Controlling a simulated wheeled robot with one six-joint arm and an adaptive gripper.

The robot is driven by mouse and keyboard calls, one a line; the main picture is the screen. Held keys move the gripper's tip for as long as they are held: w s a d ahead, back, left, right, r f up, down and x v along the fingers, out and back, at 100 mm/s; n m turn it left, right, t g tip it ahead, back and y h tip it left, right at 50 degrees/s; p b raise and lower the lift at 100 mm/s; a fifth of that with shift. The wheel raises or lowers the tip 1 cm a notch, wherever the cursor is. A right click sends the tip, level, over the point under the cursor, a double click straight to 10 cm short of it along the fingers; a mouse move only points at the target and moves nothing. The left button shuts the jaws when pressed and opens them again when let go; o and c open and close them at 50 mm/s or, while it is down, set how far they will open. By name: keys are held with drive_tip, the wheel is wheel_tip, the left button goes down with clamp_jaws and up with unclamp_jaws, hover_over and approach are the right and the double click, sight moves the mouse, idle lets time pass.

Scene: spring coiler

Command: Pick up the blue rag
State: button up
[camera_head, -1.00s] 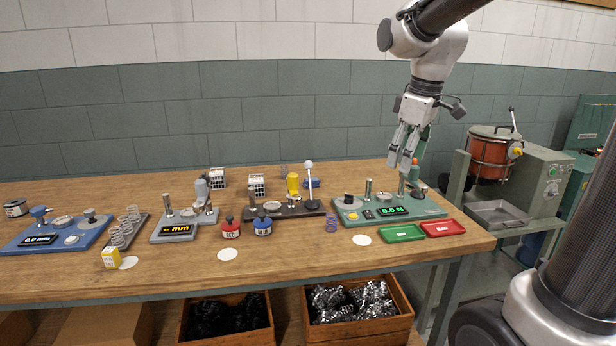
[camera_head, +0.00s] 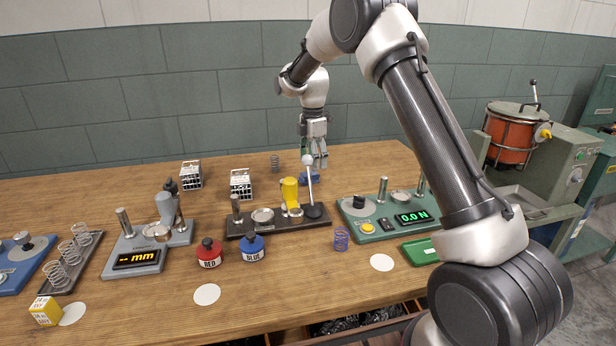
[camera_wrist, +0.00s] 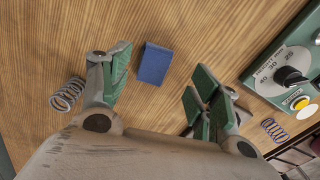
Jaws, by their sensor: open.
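The blue rag (camera_wrist: 154,64) is a small folded rectangle lying flat on the wooden table. In the wrist view it shows between and just beyond my open fingers, with bare table around it. In the head view the rag (camera_head: 309,177) is a small blue patch at the back of the table, partly hidden behind a white-knobbed lever. My gripper (camera_head: 314,158) points down above it, open and empty. In the wrist view my gripper (camera_wrist: 165,90) has its green-padded fingers apart on either side. I cannot tell the exact height above the rag.
A dark lever press (camera_head: 280,225) stands in front of the rag. A further spring (camera_head: 275,163) stands behind.

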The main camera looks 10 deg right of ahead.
sight(312, 173)
drive_tip(key=f, duration=0.5)
drive_tip(key=shift+w+f, duration=0.25)
drive_tip(key=shift+f, duration=0.05)
drive_tip(key=c, duration=0.9)
